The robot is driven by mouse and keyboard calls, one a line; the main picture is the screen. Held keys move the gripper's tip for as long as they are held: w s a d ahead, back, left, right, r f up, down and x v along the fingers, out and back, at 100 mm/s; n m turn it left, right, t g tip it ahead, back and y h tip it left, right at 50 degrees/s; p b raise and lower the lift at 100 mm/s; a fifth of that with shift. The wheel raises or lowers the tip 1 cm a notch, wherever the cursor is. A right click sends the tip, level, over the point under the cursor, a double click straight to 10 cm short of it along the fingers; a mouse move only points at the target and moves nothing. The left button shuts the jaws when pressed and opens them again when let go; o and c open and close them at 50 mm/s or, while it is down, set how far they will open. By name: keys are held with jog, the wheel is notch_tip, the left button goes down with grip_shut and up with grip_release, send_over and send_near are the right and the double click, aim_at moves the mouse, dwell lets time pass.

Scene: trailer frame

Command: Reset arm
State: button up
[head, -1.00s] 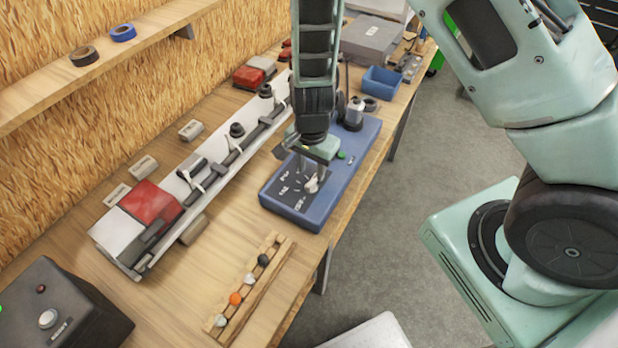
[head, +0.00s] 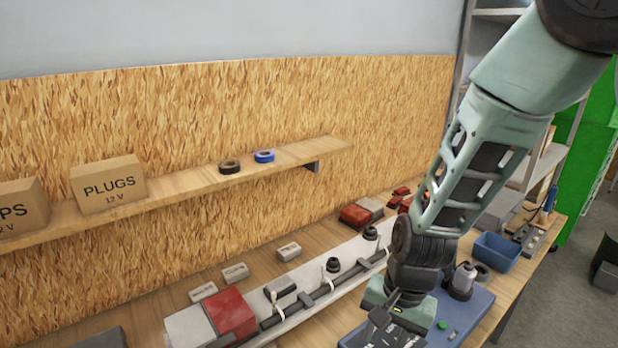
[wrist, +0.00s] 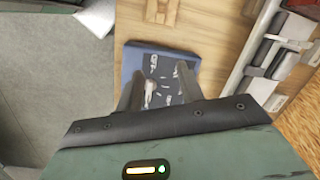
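My gripper (wrist: 158,76) points down over a blue box (head: 472,306) on the workbench. In the wrist view its two fingers are spread apart with nothing held between them. The box (wrist: 185,54) shows below, with a dark dial panel and a pale knob (wrist: 151,87) that lies between the fingers in the picture, lower than the fingertips. In the head view my arm hides much of the box, and my fingers run to the bottom edge of the picture.
A rail with a red and white lamp unit (head: 231,312) runs along the bench (head: 150,325). A blue bin (head: 497,252) stands behind the box. A wall shelf (head: 190,188) holds labelled cartons (head: 108,186) and tape rolls (head: 264,156). Floor lies right of the bench.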

jog(key=s+r+n+h+b, duration=0.1)
jog(key=s+r+n+b, duration=0.3)
jog(key=s+n+b, duration=0.5)
jog(key=s+n, duration=0.4)
jog(key=s, duration=0.2)
jog(key=shift+s+n+t, duration=0.15)
jog(key=shift+n+t, duration=0.15)
jog(key=shift+n, duration=0.1)
